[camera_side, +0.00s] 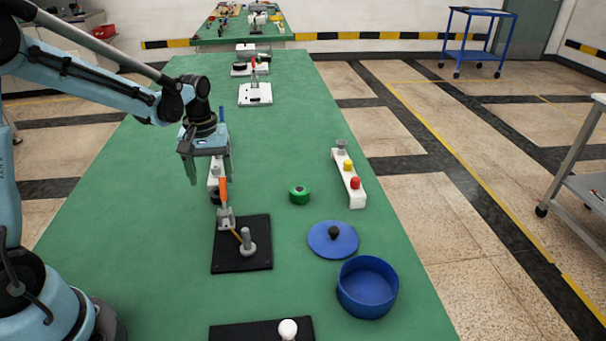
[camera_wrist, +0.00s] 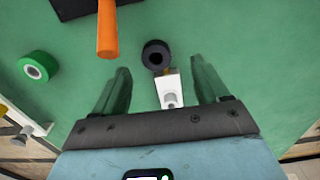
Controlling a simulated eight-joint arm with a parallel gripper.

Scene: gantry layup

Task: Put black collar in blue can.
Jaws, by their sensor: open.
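The black collar (camera_wrist: 156,53) is a dark ring with a round hole, close to the end of a white block (camera_wrist: 171,92). In the side view the collar (camera_side: 215,197) is partly hidden behind an orange handle. My gripper (camera_side: 208,172) is open above the white block, and nothing shows held in it. In the wrist view the collar lies just ahead of the gap between the green fingers of my gripper (camera_wrist: 160,70). The blue can (camera_side: 368,291) stands open-topped at the near right of the green table, well apart from my gripper.
A blue lid (camera_side: 333,242) with a dark knob lies beside the can. A clamp with an orange handle (camera_side: 224,191) stands on a black plate (camera_side: 230,262). A green ring (camera_side: 299,194) and a white button block (camera_side: 357,197) are to the right.

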